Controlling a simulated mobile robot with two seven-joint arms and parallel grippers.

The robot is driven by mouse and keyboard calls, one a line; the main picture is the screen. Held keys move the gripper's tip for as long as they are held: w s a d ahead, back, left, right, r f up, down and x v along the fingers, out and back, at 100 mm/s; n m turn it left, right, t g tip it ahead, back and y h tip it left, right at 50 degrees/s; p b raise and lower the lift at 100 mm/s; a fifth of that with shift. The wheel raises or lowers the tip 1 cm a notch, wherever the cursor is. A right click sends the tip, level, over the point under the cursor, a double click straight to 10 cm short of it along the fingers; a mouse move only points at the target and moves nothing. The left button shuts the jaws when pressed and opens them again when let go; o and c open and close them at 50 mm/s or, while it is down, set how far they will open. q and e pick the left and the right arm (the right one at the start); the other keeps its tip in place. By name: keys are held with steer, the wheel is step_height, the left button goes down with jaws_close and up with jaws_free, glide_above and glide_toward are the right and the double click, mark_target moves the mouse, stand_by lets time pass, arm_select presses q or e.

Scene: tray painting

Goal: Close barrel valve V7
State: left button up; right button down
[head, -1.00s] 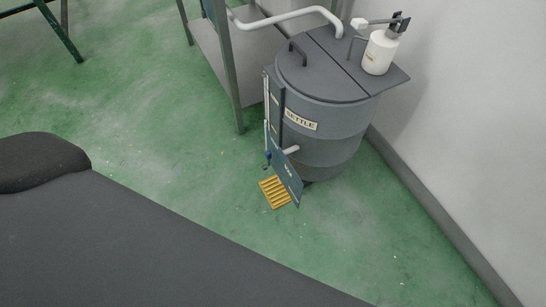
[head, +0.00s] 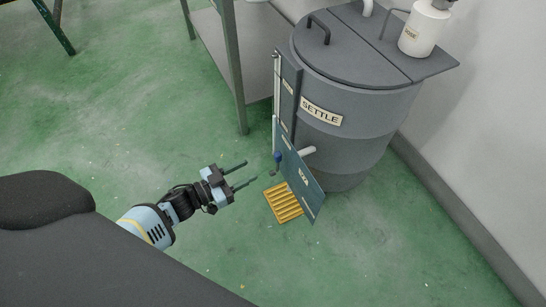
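A grey barrel (head: 345,130) labelled SETTLE stands by the wall. A small blue valve handle (head: 277,156) shows low on its left side, beside a blue-grey plate (head: 302,182) with a small label that I cannot read surely. A pale pipe stub (head: 307,151) shows just right of the handle. How far the valve is turned is too small to tell. My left gripper (head: 251,170) is open and empty, its two dark fingers apart and pointing right toward the valve, with a gap between. My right gripper is out of view.
A yellow slatted grate (head: 284,203) lies on the green floor below the plate. A white bottle (head: 423,30) stands on the barrel lid. A metal rack post (head: 237,75) rises left of the barrel. Open floor lies to the left.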

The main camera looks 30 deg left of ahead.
mark_target(275, 158)
arm_select(q)
steer(key=shift+m+g+h, duration=0.3)
steer(key=shift+m+h, duration=0.2)
steer(key=shift+h, duration=0.4)
steer(key=shift+b+x, duration=1.6)
steer(key=shift+x, duration=4.1)
steer(key=shift+w+a, duration=0.15)
steer(key=shift+a, duration=0.05)
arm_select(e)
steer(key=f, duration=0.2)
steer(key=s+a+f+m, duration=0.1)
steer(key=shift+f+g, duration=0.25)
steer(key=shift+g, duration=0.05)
arm_select(q)
jaws_close()
